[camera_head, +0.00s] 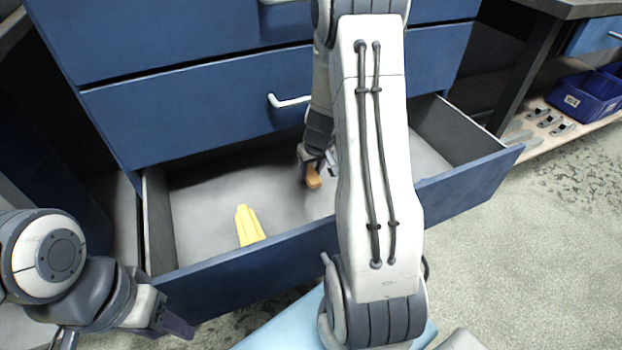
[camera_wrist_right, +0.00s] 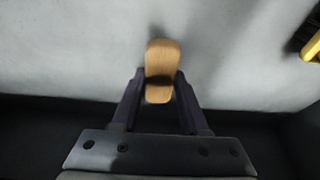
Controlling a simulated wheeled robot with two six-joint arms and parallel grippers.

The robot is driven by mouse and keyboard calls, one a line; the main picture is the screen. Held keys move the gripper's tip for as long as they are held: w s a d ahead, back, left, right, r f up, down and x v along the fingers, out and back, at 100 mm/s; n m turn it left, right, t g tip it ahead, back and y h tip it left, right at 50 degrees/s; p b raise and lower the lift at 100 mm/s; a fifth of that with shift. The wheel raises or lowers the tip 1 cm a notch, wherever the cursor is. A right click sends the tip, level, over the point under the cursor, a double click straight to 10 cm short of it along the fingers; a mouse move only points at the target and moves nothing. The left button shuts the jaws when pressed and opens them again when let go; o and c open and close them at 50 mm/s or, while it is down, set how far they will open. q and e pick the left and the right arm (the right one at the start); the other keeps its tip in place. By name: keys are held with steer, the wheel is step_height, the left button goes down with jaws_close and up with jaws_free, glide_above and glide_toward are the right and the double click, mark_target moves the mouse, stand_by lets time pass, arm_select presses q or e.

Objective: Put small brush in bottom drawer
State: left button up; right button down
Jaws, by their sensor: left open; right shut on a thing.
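The bottom drawer (camera_head: 200,205) of the blue cabinet is pulled open, with a grey floor inside. My right gripper (camera_head: 313,172) reaches down into it and is shut on the small brush (camera_head: 313,178), of which a tan wooden part shows. In the right wrist view the brush (camera_wrist_right: 161,70) sits between the two dark fingers of my right gripper (camera_wrist_right: 160,88), over the grey drawer floor. I cannot tell whether it touches the floor. My left gripper (camera_head: 172,322) is open, outside the drawer at the lower left.
A yellow object (camera_head: 248,226) lies in the drawer left of the brush; it also shows in the right wrist view (camera_wrist_right: 312,46). Closed drawers (camera_head: 200,110) stand above. A blue bin (camera_head: 585,95) and several metal brackets (camera_head: 548,120) sit on a shelf at the right.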

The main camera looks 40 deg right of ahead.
steer(key=shift+f+b, duration=0.55)
steer(key=shift+f, duration=0.7)
steer(key=shift+c, duration=2.1)
jaws_free()
steer(key=shift+r, duration=0.1)
arm_select(q)
step_height(320, 180, down, 2)
steer(key=shift+f, duration=0.1)
